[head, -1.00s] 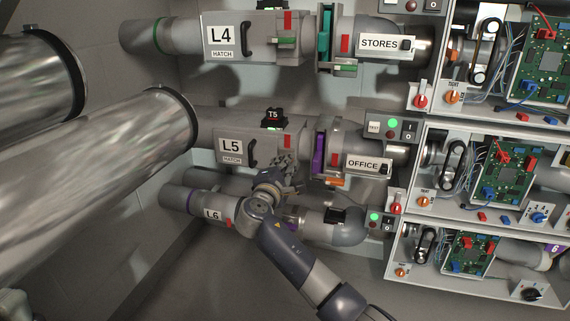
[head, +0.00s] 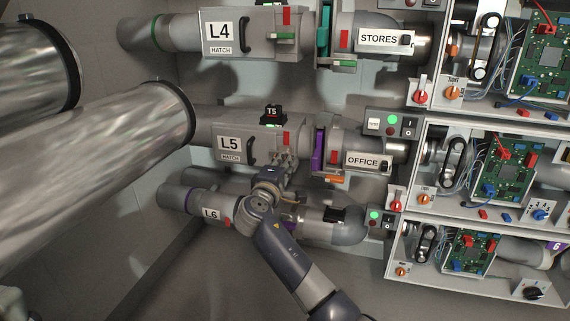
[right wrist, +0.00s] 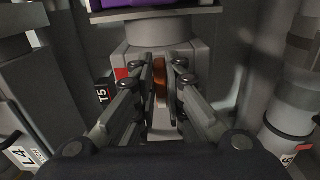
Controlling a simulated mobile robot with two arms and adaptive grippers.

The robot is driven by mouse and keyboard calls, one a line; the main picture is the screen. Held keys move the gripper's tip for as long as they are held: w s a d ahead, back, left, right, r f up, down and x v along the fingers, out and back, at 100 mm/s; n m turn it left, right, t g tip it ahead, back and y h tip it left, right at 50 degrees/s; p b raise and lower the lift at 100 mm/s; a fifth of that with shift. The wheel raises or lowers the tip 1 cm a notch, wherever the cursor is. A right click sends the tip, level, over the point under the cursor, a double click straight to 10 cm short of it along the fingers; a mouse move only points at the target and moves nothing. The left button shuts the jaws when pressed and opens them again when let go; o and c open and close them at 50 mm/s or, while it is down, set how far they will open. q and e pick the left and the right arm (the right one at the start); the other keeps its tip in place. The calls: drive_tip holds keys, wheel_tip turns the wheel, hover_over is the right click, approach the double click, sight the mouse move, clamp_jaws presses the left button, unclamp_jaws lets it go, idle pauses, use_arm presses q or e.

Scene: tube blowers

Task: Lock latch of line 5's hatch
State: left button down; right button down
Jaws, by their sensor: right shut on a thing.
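Line 5's hatch (head: 250,138) is a grey box on the middle pipe, labelled L5, with a black handle and a red tab (head: 286,138). My right gripper (head: 285,161) is at the lower right of this hatch, under the red tab. In the right wrist view, its fingers (right wrist: 160,82) are shut on an orange-brown latch (right wrist: 159,72) in front of a grey block. The fingers hide much of the latch, and in the head view the hand covers it. My left gripper is not in view.
A black T5 device (head: 273,116) sits on the hatch's top. To the right are a purple gate (head: 319,150), an orange handle (head: 334,179) and the OFFICE label (head: 362,162). Line 6's pipe (head: 195,201) runs below. Large metal pipes (head: 110,165) fill the left side.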

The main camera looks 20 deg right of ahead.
drive_tip(key=shift+f, duration=0.15)
drive_tip(key=c, duration=1.7)
unclamp_jaws()
drive_tip(key=shift+o, duration=0.2)
drive_tip(key=v, duration=1.2)
